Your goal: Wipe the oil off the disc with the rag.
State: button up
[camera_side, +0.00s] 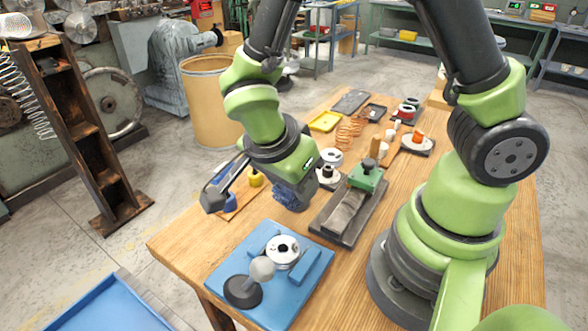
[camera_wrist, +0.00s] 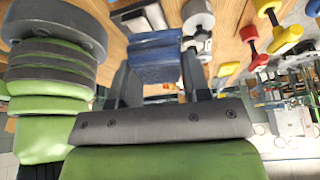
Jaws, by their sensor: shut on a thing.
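My gripper (camera_side: 291,183) is shut on a dark blue rag (camera_side: 293,197), held in the air above the wooden table. In the wrist view the rag (camera_wrist: 154,58) sits between the two fingers of my gripper (camera_wrist: 158,75). A pale metal disc (camera_side: 283,250) with a dark centre lies on a blue board (camera_side: 226,254) at the table's front corner, below the rag and apart from it. Oil on the disc is too small to make out.
A dark tray with a green-topped block (camera_side: 366,177) lies to the right.

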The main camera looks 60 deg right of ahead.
aim_at(292, 209)
jog(key=shift+s+a+f+n+t, duration=0.15)
jog(key=shift+a+n+t, duration=0.2)
jog(key=shift+n, duration=0.55)
jog(key=shift+d+f, duration=0.1)
jog(key=shift+f, duration=3.6)
jog(key=shift+s+a+f, duration=0.15)
jog(key=shift+s+a, duration=0.15)
jog(key=shift+a, duration=0.3)
jog(key=shift+c, duration=0.7)
jog(key=shift+s+a+f, duration=0.1)
jog(key=shift+s+a, duration=0.5)
jog(key=shift+a, duration=0.25)
jog(key=shift+s+a, duration=0.55)
jog(key=shift+a, duration=0.3)
jog(key=shift+w+d, duration=0.7)
jog(key=shift+d, duration=0.3)
jog(key=shift+w+d, duration=0.65)
jog(key=shift+d, duration=0.3)
jog(key=shift+w+d+r, duration=0.1)
jog(key=shift+d+r, duration=0.1)
jog(key=shift+r, duration=0.45)
jog(key=shift+w+d+r, duration=0.1)
jog(key=shift+d+r, duration=0.05)
jog(key=shift+r, duration=0.45)
jog(key=shift+s+r, duration=0.1)
jog(key=shift+r, duration=2.75)
